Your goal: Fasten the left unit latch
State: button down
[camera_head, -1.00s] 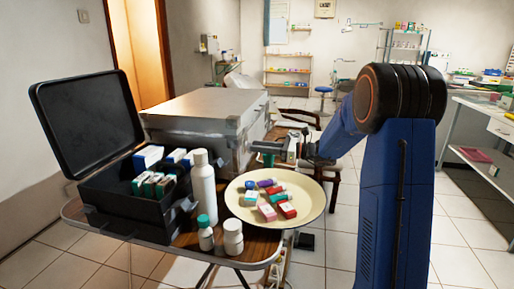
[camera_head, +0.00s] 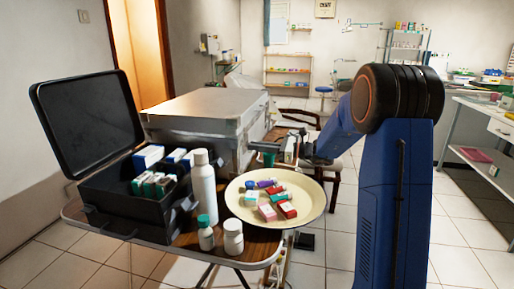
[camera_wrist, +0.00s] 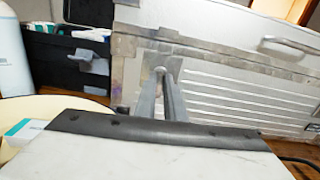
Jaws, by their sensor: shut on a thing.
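The silver metal unit case (camera_head: 205,101) stands closed on the table behind the tray. Its front, with seam strip, ribs and handle, fills the upper wrist view (camera_wrist: 225,88). The left unit latch (camera_wrist: 160,66) sits on a metal plate at the seam, mostly hidden behind my fingertips. My gripper (camera_wrist: 164,80) reaches the case front with its two fingers close together, shut on the latch. In the head view my gripper (camera_head: 252,146) meets the case's right side, where the latch is too small to make out.
An open black case (camera_head: 125,205) with boxes stands left. A white bottle (camera_head: 202,182) and two small bottles stand beside a cream tray (camera_head: 313,214) of small packs, just below my gripper. A chair (camera_head: 335,178) stands behind my arm.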

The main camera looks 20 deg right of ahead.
jog(key=n, duration=1.7)
jog(key=shift+w+d+r, duration=0.1)
jog(key=shift+w, duration=0.05)
jog(key=shift+n, duration=0.3)
jog(key=c, duration=1.8)
grip_release()
jog(key=shift+c, duration=0.2)
jog(key=shift+d, duration=0.1)
